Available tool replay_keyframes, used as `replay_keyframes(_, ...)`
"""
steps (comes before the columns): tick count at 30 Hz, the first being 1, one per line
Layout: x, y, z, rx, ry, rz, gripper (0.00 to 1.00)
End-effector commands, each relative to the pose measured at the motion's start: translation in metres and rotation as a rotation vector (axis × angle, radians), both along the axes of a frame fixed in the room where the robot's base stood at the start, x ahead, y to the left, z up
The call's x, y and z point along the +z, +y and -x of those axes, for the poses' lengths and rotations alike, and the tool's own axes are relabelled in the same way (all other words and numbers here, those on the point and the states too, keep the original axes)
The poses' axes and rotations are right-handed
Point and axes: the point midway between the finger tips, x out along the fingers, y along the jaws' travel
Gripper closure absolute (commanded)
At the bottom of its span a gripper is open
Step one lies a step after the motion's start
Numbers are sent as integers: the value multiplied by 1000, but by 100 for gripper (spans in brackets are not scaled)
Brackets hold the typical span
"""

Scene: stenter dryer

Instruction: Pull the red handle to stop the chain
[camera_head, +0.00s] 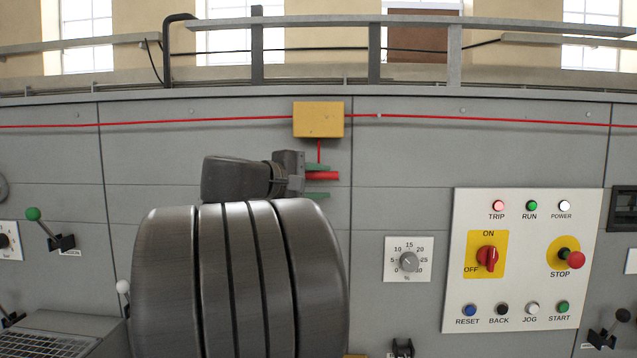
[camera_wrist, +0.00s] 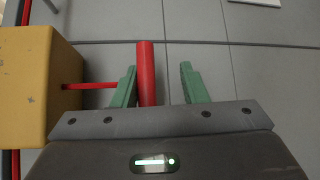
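The red handle (camera_head: 324,176) is a short bar hanging on a red cord below the yellow box (camera_head: 318,119) on the grey machine wall. My gripper (camera_head: 318,181) is open, with one green finger above the handle and one below it in the head view. In the wrist view the handle (camera_wrist: 147,75) lies between the fingers of my gripper (camera_wrist: 157,88), close to the left finger, with a clear gap to the right one. I cannot tell whether the left finger touches it. The yellow box (camera_wrist: 36,88) and cord are at the left there.
A red line (camera_head: 220,119) runs along the wall through the yellow box. A white control panel (camera_head: 520,211) with lamps, a red switch and a STOP button is at the right. A dial (camera_head: 408,262) sits nearer. A green-knobbed lever (camera_head: 34,215) is at the left.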

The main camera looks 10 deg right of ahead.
Motion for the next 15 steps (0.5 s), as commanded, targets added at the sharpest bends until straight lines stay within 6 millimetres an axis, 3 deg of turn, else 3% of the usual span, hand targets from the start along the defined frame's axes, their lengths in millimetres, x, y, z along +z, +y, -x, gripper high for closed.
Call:
replay_keyframes(8,0,8,4,3,1,0,62)
replay_keyframes(15,5,41,25,6,-2,-1,62)
